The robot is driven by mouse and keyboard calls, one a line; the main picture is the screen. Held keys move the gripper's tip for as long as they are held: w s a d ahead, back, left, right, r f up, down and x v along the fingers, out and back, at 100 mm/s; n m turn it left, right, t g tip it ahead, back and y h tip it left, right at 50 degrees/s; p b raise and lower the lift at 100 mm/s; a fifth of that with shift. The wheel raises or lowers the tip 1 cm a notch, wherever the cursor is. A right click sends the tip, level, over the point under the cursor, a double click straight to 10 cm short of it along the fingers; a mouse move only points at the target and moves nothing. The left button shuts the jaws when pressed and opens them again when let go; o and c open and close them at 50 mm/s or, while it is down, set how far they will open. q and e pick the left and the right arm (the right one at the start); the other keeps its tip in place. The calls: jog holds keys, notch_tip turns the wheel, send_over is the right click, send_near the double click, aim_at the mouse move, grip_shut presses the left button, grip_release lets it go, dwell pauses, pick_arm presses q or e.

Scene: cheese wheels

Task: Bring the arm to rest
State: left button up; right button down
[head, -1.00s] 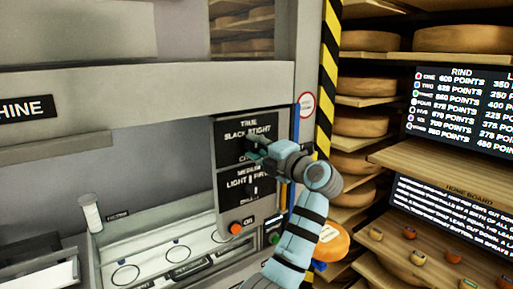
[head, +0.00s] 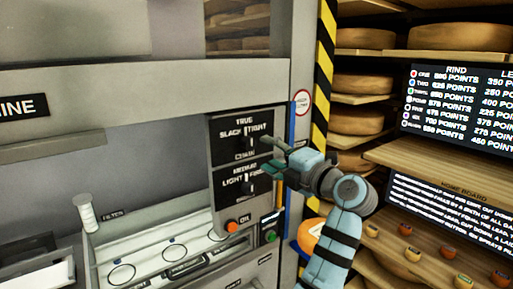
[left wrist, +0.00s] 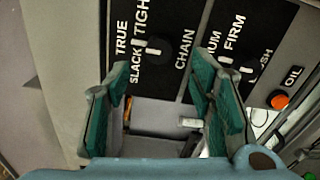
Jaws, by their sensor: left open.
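My left gripper (head: 272,153) is in front of the machine's dark control panel (head: 229,158), over its right side. Its fingers are apart with nothing between them. In the left wrist view the open gripper (left wrist: 168,100) shows green finger pads, with the panel beyond them. The upper knob (left wrist: 160,52), by the words slack, tight and chain, appears beyond the gap between the fingers. The lower knob (head: 250,188) sits by the words light and firm. My right gripper is not in view.
An orange button (head: 232,226) is below the panel, and a green button (head: 270,236) is to its right. A striped post (head: 322,80) stands right of the machine. Shelves with cheese wheels (head: 366,38) and a points board (head: 458,100) fill the right side.

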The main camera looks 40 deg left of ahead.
pick_arm(q)
jog(key=v, duration=0.4)
jog(key=shift+d, duration=0.15)
